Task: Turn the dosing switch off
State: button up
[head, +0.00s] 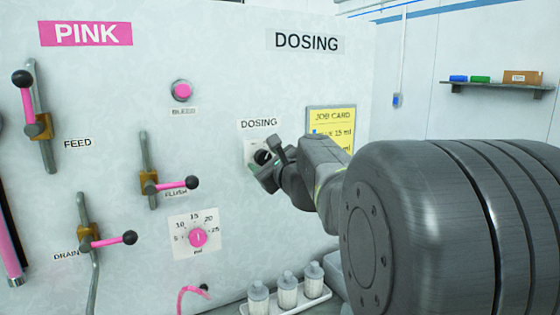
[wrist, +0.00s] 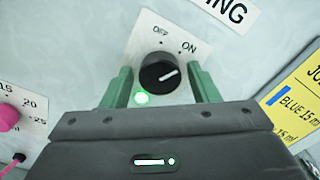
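The dosing switch is a round black knob (wrist: 158,72) on a white plate (wrist: 150,42) marked OFF and ON. Its white pointer line is turned up and right, toward ON. My gripper (wrist: 160,80) is open, with one green finger on each side of the knob. I see gaps between the fingers and the knob; how deep they reach is hard to tell. In the head view the knob (head: 262,157) is partly hidden by my gripper (head: 265,168), under the DOSING label.
A yellow job card (head: 333,119) hangs right of the switch, close to my arm. A pink dial (head: 198,237) and the FLUSH lever (head: 170,185) lie to the left. Several white bottles (head: 287,290) stand on a tray below.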

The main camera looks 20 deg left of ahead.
jog(key=c, duration=0.8)
jog(key=shift+f, duration=0.1)
jog(key=shift+n+b, duration=0.65)
jog(key=shift+n, duration=0.05)
jog(key=n+b, duration=0.3)
jog(key=n, duration=0.1)
jog(key=shift+f, duration=0.1)
jog(key=n+b, duration=0.3)
jog(key=n, duration=0.1)
jog(key=shift+r+n+b, duration=0.2)
jog(key=shift+n+b, duration=0.55)
jog(key=shift+n, duration=0.55)
